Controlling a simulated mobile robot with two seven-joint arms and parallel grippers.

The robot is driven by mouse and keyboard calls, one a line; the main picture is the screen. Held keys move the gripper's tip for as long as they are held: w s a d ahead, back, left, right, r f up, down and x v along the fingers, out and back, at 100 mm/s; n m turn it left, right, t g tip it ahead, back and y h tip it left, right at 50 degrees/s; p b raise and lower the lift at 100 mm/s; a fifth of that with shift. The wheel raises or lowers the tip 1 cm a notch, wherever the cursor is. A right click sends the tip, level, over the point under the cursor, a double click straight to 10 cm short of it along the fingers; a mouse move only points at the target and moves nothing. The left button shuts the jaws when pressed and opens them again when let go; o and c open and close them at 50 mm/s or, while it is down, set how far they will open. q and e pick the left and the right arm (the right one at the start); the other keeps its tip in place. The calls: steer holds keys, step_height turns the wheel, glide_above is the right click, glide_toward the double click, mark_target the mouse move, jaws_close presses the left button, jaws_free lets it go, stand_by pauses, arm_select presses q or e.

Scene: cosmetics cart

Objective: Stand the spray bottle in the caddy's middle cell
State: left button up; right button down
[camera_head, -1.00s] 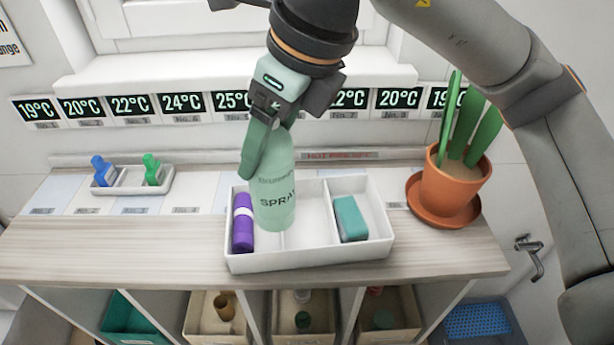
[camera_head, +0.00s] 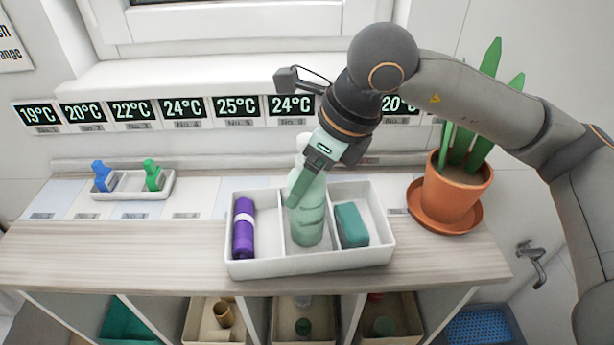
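The pale green spray bottle (camera_head: 309,222) is upright in the middle cell of the white caddy (camera_head: 285,266), its base low between the two dividers. I cannot tell whether the base touches the cell floor. My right gripper (camera_head: 301,190) comes down from the upper right and is shut on the bottle's upper body. One finger crosses the front of the bottle; the other finger is hidden. The gripper partly covers the bottle's top. My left gripper is not in view.
The left cell holds a purple tube (camera_head: 243,228) with a white band, the right cell a teal block (camera_head: 351,225). A potted plant (camera_head: 452,190) stands at the right. A small tray (camera_head: 133,187) with blue and green items is at the left. The wooden front edge is clear.

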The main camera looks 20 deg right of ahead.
steer(key=shift+f, duration=0.1)
jaws_free()
steer(key=shift+r, duration=0.3)
steer(key=v, duration=1.1)
steer(key=shift+s+d+r+p, duration=0.15)
steer(key=shift+r+p, duration=0.15)
steer(key=shift+p, duration=0.1)
